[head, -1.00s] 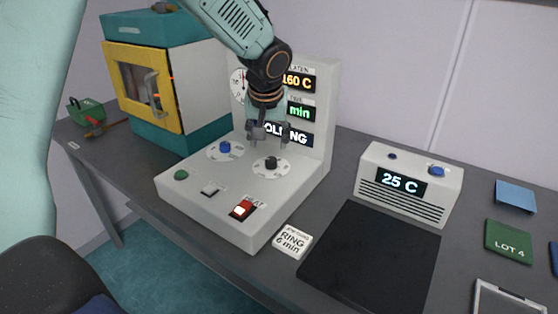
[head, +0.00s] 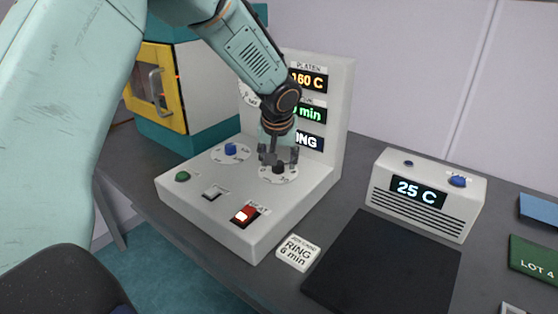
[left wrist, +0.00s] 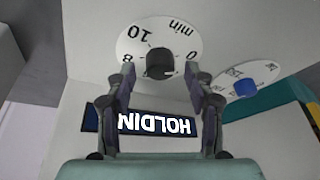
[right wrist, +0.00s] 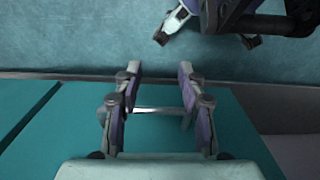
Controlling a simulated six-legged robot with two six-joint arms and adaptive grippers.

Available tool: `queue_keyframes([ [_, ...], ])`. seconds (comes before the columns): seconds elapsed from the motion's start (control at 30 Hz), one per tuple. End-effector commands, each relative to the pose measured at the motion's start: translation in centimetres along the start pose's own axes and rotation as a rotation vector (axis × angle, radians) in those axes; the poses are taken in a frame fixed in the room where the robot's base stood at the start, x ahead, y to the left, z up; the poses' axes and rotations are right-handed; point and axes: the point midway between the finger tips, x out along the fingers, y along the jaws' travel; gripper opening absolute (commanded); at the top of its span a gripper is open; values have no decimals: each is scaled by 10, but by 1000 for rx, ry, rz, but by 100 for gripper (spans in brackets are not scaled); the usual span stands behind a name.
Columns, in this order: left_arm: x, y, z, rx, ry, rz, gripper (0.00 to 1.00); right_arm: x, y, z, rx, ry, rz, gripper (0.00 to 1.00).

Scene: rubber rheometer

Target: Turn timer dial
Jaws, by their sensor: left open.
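The timer dial (head: 278,169) is a black knob on a white minute scale, on the sloped front of the white control console (head: 212,228). My left gripper (head: 278,160) is right above it with fingers pointing down. In the left wrist view the black knob (left wrist: 160,62) lies between the two open fingertips (left wrist: 160,75), with a gap on each side. The scale around it (left wrist: 185,40) shows "min", 0, 8 and 10. My right gripper (right wrist: 158,75) shows in the right wrist view, open, with its fingers apart over teal surfaces.
A blue knob (head: 230,149), a green button (head: 182,177) and a red lit switch (head: 244,216) share the console. Its display panel (head: 340,110) rises behind the arm. A "RING 6 min" card (head: 297,253), a black mat (head: 385,265) and a "25 C" unit (head: 425,220) stand to the right.

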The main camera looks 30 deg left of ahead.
Motion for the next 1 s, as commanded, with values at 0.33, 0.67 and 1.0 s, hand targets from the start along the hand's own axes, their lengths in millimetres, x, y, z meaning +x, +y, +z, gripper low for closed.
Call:
queue_keyframes([
  [0.33, 7, 1, -2, -1, 0, 0, 53, 0, 0, 0, 0, 0, 0, 40],
  [0.67, 7, 1, -3, -1, 0, 0, 27, 0, 0, 0, 0, 0, 0, 40],
  [1.0, 7, 1, -3, -1, 0, 0, 0, 0, 0, 0, 0, 0, 0, 40],
])
